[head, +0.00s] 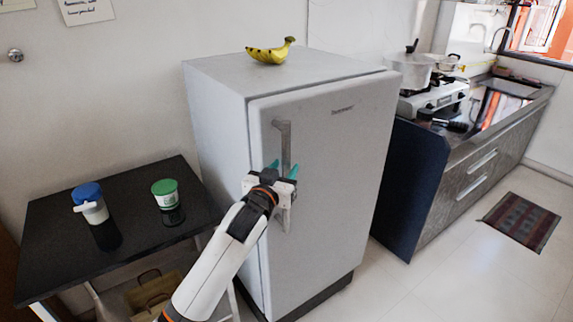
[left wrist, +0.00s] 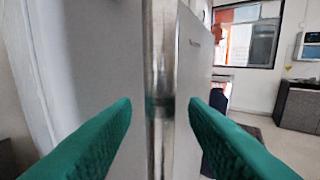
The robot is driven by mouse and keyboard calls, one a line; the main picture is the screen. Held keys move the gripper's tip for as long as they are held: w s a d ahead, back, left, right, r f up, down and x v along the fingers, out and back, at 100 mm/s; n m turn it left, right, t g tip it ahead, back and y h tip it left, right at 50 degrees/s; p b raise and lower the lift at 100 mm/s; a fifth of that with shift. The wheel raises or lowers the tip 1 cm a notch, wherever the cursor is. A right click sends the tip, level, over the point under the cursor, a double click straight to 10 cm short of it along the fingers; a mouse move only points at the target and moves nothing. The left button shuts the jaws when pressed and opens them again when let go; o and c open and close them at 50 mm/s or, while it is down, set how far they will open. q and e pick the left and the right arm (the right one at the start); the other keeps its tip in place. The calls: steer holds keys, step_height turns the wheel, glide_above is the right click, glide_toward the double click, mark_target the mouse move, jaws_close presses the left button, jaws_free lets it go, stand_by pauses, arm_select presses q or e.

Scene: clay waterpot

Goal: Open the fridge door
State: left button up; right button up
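A light grey fridge (head: 340,128) stands against the wall, its door front facing right and forward in the head view. The door looks shut. A vertical metal handle (head: 285,142) runs along the door's left side. My left gripper (head: 284,170) is at the handle's lower part. In the left wrist view the handle (left wrist: 160,60) stands upright between the two green fingers of the left gripper (left wrist: 160,120). Gaps show on both sides, so the fingers are open around it. My right gripper is not in view.
Bananas (head: 270,52) lie on top of the fridge. A black table (head: 120,235) with a blue-lidded jar (head: 90,204) and a green-lidded cup (head: 165,193) stands at the left. A counter (head: 450,165) with a stove and pot is at the right. Floor in front is clear; a rug (head: 521,221) lies farther right.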

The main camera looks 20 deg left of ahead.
arm_select(q)
steer(key=shift+w+d, duration=0.1)
steer(key=shift+w, duration=1)
jaws_close()
